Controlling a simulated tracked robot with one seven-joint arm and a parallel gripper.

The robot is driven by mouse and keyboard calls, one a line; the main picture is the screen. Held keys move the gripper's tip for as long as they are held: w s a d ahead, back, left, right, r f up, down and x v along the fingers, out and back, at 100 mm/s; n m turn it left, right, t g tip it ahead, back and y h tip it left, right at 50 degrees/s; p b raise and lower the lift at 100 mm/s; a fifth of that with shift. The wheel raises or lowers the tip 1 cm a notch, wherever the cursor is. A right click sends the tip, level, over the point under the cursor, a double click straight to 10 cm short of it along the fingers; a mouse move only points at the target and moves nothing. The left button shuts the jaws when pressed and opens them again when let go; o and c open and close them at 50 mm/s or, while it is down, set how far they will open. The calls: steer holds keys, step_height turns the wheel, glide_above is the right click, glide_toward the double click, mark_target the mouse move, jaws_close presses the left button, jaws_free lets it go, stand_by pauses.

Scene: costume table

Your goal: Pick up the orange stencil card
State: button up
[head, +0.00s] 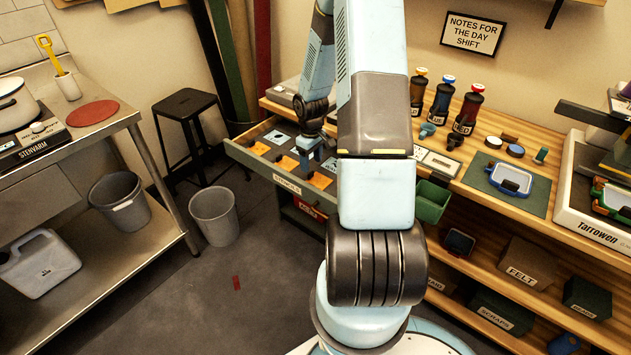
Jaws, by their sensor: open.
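Several orange cards lie in the open drawer labelled as stencils (238,148). One orange card (258,147) is at its left end, another orange card (287,163) is near the middle, and a third orange card (320,181) is to the right. I cannot tell which one the task means. My gripper (306,160) points down over the middle of the drawer, just right of the middle card. It is open; its fingertips are small and hard to make out. I cannot tell whether it touches a card. My arm hides the drawer's right end.
Dark and pale cards (277,137) lie behind the orange ones. A black stool (186,105) and grey bin (214,215) stand left of the drawer. Floor in front is mostly clear.

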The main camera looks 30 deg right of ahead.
mark_target(311, 172)
steer(key=f, duration=0.3)
steer(key=shift+s+a+f, duration=0.25)
steer(key=shift+a, duration=0.05)
steer(key=shift+f, duration=0.7)
steer(key=c, duration=1.1)
steer(key=shift+r, duration=0.1)
